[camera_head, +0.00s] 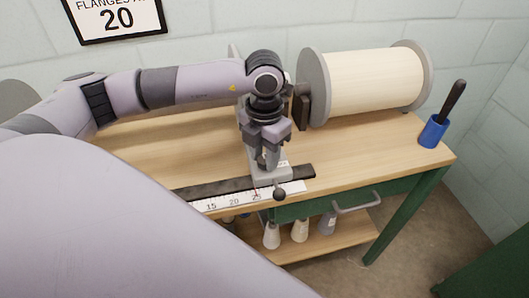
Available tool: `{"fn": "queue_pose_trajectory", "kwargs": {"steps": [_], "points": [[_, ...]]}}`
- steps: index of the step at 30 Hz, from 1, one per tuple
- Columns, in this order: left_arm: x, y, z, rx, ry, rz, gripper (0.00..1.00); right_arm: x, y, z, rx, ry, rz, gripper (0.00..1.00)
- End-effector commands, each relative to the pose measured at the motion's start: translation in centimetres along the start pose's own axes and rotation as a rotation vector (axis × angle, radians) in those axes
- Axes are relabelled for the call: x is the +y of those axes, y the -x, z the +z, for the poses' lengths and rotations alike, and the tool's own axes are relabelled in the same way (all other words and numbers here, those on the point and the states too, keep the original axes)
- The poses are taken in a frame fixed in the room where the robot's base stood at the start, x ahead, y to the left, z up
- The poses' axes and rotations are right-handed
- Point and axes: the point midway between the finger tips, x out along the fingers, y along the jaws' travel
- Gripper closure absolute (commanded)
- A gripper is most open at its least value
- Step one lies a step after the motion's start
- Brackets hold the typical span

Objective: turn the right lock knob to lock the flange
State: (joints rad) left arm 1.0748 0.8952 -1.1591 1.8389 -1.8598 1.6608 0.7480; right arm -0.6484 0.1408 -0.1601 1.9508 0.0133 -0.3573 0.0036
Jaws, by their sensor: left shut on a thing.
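My left gripper (267,157) points down over the bench's front edge and is shut on the upper part of a small grey carriage (285,174). The fingers hide much of that part. The carriage sits on a dark rail (215,189) near the right end of the rail. A dark round knob (279,194) sticks out at the front of the carriage, below the fingers and apart from them. A white ruler (222,201) runs along the rail, and the carriage stands near its 25 mark. My right gripper is out of view.
A large cream spool (375,80) with grey end discs stands behind on the wooden bench (375,145). A blue cup (433,132) with a dark handle is at right. Cones (300,230) stand on the lower shelf. A wall sign (115,18) reads 20.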

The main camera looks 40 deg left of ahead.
Motion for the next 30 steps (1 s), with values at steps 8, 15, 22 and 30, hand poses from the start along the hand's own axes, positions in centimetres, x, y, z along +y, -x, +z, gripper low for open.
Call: {"fn": "queue_pose_trajectory", "kwargs": {"steps": [8,15,22,30], "points": [[0.0,-0.1,0.0,0.000,-0.058,0.001,0.94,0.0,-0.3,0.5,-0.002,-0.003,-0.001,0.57],[0.0,-0.3,0.0,-0.001,-0.217,0.000,0.94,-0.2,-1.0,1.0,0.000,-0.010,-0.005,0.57],[0.1,-0.3,0.0,-0.001,-0.432,0.001,0.94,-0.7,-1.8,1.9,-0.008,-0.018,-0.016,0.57],[0.1,-0.3,0.0,-0.001,-0.688,0.002,0.94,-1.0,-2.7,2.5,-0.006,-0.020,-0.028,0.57]]}}
